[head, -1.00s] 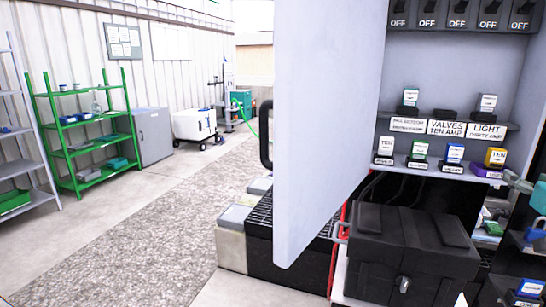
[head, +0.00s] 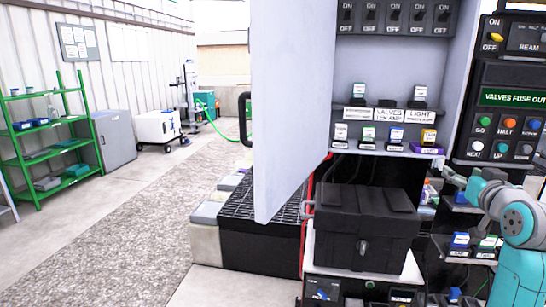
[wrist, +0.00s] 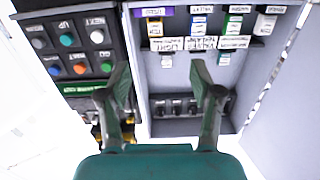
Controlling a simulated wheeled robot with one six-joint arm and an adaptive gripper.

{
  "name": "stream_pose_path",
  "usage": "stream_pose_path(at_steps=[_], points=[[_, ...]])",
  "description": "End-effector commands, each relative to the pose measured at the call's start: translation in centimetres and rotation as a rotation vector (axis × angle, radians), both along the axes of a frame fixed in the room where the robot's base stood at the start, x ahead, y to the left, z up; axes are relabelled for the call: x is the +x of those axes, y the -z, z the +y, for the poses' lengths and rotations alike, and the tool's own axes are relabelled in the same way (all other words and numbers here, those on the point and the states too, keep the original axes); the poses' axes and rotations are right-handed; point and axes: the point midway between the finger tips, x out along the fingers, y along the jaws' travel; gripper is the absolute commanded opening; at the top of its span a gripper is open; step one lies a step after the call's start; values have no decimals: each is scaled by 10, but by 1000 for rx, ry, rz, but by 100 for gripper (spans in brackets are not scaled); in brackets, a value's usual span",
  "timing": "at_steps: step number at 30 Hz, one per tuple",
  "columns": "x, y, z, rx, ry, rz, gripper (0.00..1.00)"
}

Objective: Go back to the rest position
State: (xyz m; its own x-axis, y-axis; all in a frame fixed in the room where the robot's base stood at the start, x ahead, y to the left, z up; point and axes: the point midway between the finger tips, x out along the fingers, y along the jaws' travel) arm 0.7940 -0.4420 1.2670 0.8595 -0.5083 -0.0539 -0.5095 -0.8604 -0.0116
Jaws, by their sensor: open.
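My gripper (wrist: 161,78) is open and empty in the wrist view. Its two fingers stand wide apart, with the fuse cabinet and button panel beyond them, and touch nothing. In the head view my gripper (head: 453,180) is small and partly hidden by my teal arm at the right edge. It is in front of the area below the button panel (head: 504,122). The open cabinet (head: 400,50) holds labelled fuses in two rows, with a row of OFF switches (head: 394,17) above. The panel also shows in the wrist view (wrist: 75,50).
The grey cabinet door (head: 290,90) stands open to the left. A black case (head: 366,232) sits below the fuse shelves. More fuses (head: 461,241) lie on shelves at the lower right. The floor (head: 110,225) at left is clear, with a green rack (head: 45,150) by the wall.

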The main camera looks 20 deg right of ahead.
Motion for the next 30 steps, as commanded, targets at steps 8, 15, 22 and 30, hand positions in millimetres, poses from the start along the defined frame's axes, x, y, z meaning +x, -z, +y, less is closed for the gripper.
stream_pose_path(at_steps=[8, 15, 22, 30], points=[[11, 41, 19, 24, -18, 1, 65], [20, 96, 51, 51, -44, 2, 65], [20, 178, 106, 88, -81, 10, 65], [-1, 262, 179, 116, -127, 29, 65]])
